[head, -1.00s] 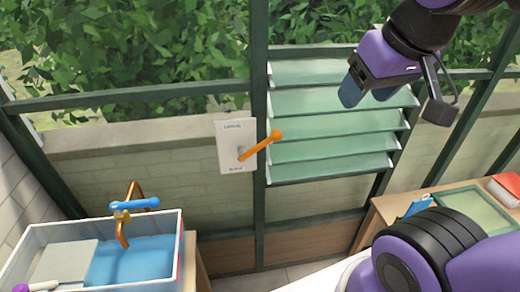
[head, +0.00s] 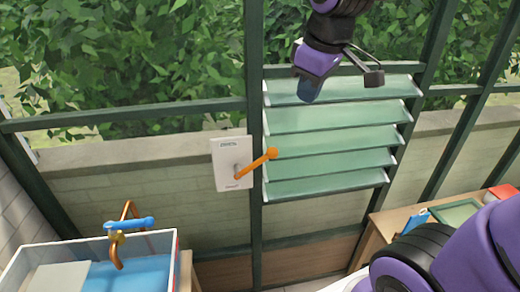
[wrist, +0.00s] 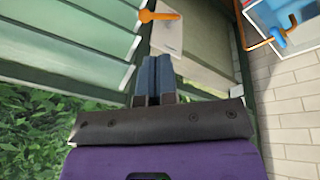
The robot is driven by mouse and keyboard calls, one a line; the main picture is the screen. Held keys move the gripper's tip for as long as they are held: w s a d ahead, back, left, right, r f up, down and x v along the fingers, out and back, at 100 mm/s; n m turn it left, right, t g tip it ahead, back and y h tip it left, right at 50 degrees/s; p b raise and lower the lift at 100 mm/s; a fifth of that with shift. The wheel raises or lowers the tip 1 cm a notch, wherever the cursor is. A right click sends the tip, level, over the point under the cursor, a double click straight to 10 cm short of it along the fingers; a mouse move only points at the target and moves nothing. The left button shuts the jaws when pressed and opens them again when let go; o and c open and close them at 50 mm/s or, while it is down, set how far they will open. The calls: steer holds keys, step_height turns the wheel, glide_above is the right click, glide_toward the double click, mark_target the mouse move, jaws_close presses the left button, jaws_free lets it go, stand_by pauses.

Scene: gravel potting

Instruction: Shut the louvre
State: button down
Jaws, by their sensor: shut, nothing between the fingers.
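The louvre (head: 335,149) is a stack of several pale green glass slats in a dark green frame. Its slats are tilted, with gaps between them. Left of it a white plate (head: 231,176) carries an orange lever (head: 257,162) that slants up to the right. The lever (wrist: 158,16) and plate (wrist: 168,38) also show at the top of the wrist view. My gripper (head: 309,90) is in front of the louvre's top slats, above and right of the lever and apart from it. In the wrist view its blue fingers (wrist: 153,75) are together and empty.
A basin (head: 135,262) of blue water stands at the lower left, with a copper tap that has a blue handle (head: 130,223). A wooden bench (head: 375,235) with a green tray (head: 455,213) and a red item (head: 502,190) is at the right. Green frame posts border the louvre.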

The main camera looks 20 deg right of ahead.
steer(key=w+a+f+n+g, duration=0.1)
steer(key=w+a+f+n, duration=0.2)
steer(key=w, duration=0.4)
steer(key=n+g, duration=0.2)
steer(key=n, duration=0.4)
glide_above(260, 159)
steer(key=s+a, duration=0.1)
steer(key=a, duration=0.1)
step_height(260, 159, down, 7)
steer(key=shift+s+a, duration=0.15)
steer(key=shift+a, duration=0.05)
steer(key=shift+f, duration=0.15)
steer(key=f, duration=0.4)
steer(key=d+f, duration=0.1)
steer(key=f, duration=0.3)
steer(key=w+f, duration=0.1)
steer(key=f, duration=0.3)
steer(key=shift+d, duration=0.3)
steer(key=shift+d+f, duration=0.35)
steer(key=shift+f, duration=0.15)
